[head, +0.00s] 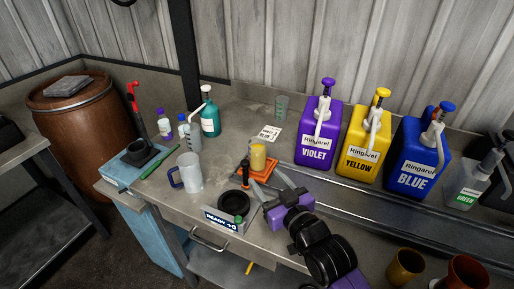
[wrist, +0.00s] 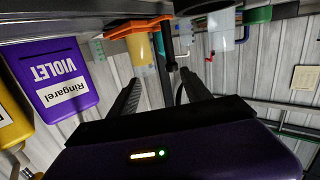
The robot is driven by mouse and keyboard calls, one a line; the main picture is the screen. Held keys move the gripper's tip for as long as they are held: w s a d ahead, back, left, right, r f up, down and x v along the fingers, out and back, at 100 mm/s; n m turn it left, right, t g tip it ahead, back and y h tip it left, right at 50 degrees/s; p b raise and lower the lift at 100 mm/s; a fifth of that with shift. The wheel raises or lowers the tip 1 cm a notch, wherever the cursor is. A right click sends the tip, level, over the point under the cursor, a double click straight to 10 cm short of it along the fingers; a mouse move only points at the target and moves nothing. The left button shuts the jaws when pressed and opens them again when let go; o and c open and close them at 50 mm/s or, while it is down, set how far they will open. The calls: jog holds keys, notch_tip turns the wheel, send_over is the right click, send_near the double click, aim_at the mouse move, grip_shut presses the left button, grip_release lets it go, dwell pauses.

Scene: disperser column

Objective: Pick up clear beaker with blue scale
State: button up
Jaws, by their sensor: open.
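A clear beaker (head: 282,107) stands upright at the back of the bench, left of the violet jug; its markings are too small to read. A frosted clear pitcher (head: 188,172) with a dark blue handle stands at the front left; it also shows upside down in the wrist view (wrist: 222,38). I cannot tell which one carries a blue scale. My gripper (head: 263,197) is open and empty over the front of the bench, right of the pitcher and in front of the beaker. Its two fingers also show, apart, in the wrist view (wrist: 160,76).
A yellow-filled cup (head: 258,157) on an orange stand (head: 267,170) and a black ring (head: 234,204) are close to my gripper. Violet (head: 314,138), yellow (head: 360,146) and blue (head: 412,160) pump jugs line the back right. Several bottles stand at the back left.

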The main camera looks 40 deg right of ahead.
aim_at(261, 158)
jog(key=w+d+r, duration=0.3)
jog(key=r, duration=0.2)
jog(key=w+d+f+g, duration=0.1)
jog(key=d+f+m+g, duration=0.1)
jog(key=f, duration=0.1)
jog(key=w+d+f+g+p, duration=0.1)
jog(key=f, duration=0.1)
jog(key=shift+w+f, duration=0.15)
jog(key=shift+w, duration=0.15)
jog(key=shift+w+d+f, duration=0.1)
jog(key=shift+d+f, duration=0.05)
jog(key=shift+f, duration=0.15)
jog(key=shift+w+d+f, duration=0.1)
jog(key=shift+w+f, duration=0.1)
jog(key=shift+w, duration=0.05)
jog(key=shift+f+p+x, duration=0.2)
jog(key=shift+p+x, duration=0.75)
jog(key=shift+x, duration=2.45)
grip_shut()
